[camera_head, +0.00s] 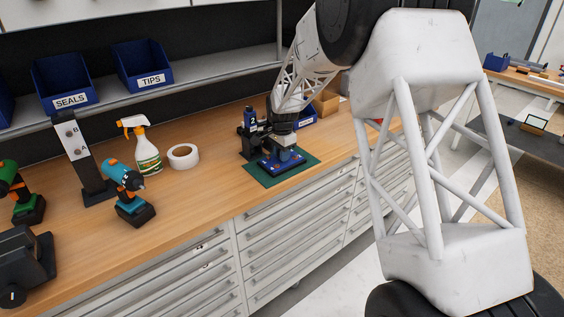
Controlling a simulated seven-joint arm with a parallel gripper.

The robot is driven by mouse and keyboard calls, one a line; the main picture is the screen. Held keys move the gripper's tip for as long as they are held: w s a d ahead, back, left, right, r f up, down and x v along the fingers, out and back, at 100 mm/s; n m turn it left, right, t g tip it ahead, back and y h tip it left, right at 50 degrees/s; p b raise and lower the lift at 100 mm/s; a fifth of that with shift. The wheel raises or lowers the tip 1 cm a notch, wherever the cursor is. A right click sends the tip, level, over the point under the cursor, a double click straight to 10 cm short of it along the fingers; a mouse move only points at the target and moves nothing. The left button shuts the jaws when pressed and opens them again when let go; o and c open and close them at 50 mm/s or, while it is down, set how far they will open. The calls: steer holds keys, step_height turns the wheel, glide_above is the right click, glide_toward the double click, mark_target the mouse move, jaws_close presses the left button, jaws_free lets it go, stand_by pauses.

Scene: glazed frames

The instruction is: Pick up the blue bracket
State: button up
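A blue piece (270,167), likely the blue bracket, lies low on a green mat (262,180) on the wooden bench. It is small in view and partly hidden by my gripper, so its shape is unclear. My gripper (284,157) points down from above, right over the blue piece. I cannot tell whether its fingers touch the piece, or whether they are open or shut. A dark upright device with a blue part marked 2 (252,120) stands just left of my gripper, at the mat's back left.
A tape roll (183,156), spray bottle (145,155) and teal drill (127,182) stand left of the mat. A blue bin (306,121) and cardboard box (326,104) are behind my gripper. A shelf (205,81) with bins runs above. Bare wood lies left of the mat.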

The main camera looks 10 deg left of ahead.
jaws_close()
steer(key=shift+r, duration=0.1)
steer(key=shift+r, duration=0.1)
steer(key=shift+r, duration=1.55)
steer(key=shift+s+r, duration=0.15)
steer(key=shift+s, duration=0.05)
steer(key=s+d, duration=0.2)
steer(key=s, duration=0.5)
steer(key=s+d+r, duration=0.1)
steer(key=s+d, duration=0.2)
steer(key=s, duration=0.4)
steer(key=shift+s+r, duration=0.2)
steer(key=shift+s, duration=0.1)
steer(key=shift+d, duration=0.1)
